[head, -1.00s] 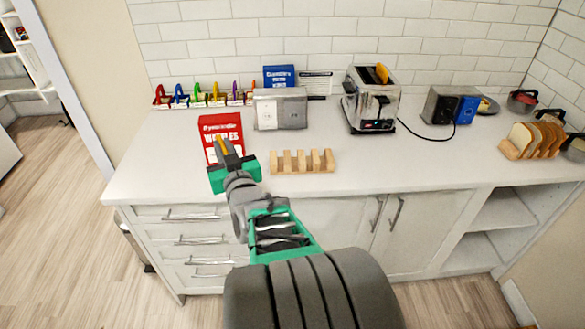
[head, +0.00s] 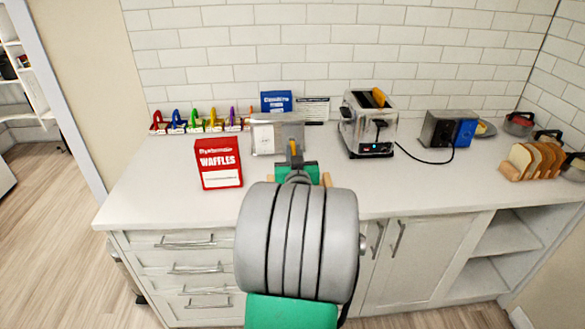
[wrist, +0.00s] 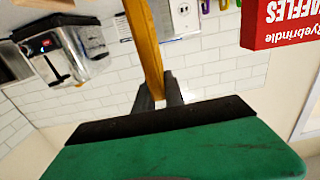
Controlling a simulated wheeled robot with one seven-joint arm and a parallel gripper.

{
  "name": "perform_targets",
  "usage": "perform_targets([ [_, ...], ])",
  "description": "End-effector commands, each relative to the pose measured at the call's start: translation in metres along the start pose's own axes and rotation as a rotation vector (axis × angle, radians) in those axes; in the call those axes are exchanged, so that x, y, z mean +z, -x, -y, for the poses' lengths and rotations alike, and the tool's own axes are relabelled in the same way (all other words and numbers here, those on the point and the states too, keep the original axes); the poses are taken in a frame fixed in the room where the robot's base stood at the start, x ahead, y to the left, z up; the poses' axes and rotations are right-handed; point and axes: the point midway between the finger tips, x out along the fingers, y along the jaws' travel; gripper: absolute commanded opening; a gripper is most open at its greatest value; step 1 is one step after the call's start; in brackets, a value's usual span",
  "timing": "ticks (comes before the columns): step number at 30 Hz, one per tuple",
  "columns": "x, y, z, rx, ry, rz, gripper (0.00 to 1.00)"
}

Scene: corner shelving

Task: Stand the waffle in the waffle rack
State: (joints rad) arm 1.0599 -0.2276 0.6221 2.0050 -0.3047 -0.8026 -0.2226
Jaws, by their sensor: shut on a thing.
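My gripper (head: 295,160) is shut on a thin golden-brown waffle (wrist: 144,45), held on edge between the fingers. In the head view, the waffle (head: 293,146) shows as a small orange strip at the fingertips. The wooden waffle rack (head: 327,180) stands on the counter near its front, mostly hidden behind my gripper and arm; only a bit of its right end shows. The waffle appears over or just behind the rack; I cannot tell whether they touch.
A red waffle box (head: 218,164) stands left of my gripper. A silver toaster (head: 368,125) with an orange-brown slice on top is at right. A grey appliance (head: 277,135) stands behind. A bread rack (head: 533,160) is far right. The counter (head: 430,178) is clear right of my gripper.

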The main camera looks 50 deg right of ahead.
Motion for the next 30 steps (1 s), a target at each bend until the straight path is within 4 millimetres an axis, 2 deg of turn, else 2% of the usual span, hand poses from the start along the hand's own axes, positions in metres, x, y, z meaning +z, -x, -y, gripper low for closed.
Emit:
perform_targets([
  [1,0.012,-0.007,0.002,-0.002,0.0,0.0,0.0],
  [7,0.029,-0.021,0.003,-0.001,0.0,-0.001,0.0],
  [11,0.054,-0.02,0.002,0.001,0.0,-0.002,0.0],
  [23,0.057,-0.02,0.002,0.0,0.001,-0.003,0.0],
  [24,0.056,-0.02,0.002,0.0,0.001,-0.003,0.16],
  [30,0.055,-0.02,0.002,0.0,0.0,-0.003,0.32],
])
